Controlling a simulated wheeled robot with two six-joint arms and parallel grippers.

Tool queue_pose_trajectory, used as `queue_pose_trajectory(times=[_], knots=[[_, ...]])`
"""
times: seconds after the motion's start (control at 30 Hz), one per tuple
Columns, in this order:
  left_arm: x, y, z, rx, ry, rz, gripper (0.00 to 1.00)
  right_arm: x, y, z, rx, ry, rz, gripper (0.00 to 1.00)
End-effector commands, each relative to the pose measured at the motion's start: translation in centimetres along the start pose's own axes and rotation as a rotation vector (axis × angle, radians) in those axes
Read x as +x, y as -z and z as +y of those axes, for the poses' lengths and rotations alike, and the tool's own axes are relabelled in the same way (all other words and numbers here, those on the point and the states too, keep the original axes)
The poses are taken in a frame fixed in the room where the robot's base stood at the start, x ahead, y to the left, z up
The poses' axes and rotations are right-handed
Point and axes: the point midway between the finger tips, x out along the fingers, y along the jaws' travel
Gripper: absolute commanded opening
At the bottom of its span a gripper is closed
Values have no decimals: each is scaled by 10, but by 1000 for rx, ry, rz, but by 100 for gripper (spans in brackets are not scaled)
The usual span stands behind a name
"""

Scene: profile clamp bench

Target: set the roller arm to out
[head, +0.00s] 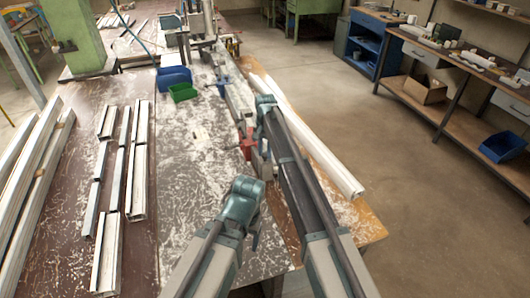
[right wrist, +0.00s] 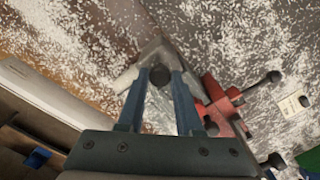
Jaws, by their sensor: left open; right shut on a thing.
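My right gripper (head: 262,150) is over the right side of the bench, beside a red clamp part (head: 247,144). The knob lies against a grey metal piece (right wrist: 150,58); I cannot tell for sure if this is the roller arm. The red clamp part (right wrist: 225,106), with black knobs, is just right of the fingers. My left gripper (head: 252,226) is open near the bench's front; its fingers are hardly visible.
Several aluminium profiles (head: 111,245) lie on the bench at left. A blue bin (head: 174,77) and a green bin (head: 183,92) stand behind. A long white profile (head: 330,170) lies along the right edge. White shavings cover the mostly clear middle.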

Motion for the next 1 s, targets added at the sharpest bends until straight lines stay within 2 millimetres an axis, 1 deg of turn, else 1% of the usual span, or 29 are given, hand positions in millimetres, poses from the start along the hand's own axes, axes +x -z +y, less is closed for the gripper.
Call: queue_pose_trajectory(times=[0.63, 0.73, 0.87, 0.97, 1.0], knots=[[0, 0, 0, 0, 0, 0, 73, 0, 0, 0, 0, 0, 0, 0], [0, 0, 0, 0, 0, 0, 73, 0, -3, 3, 0, 0, 0, 0], [0, 0, 0, 0, 0, 0, 73, 0, -16, 15, 0, 0, 0, 0], [0, 0, 0, 0, 0, 0, 73, 0, -33, 32, 0, -1, -1, 0], [0, 0, 0, 0, 0, 0, 73, 0, -42, 41, 0, -1, -1, 0]])
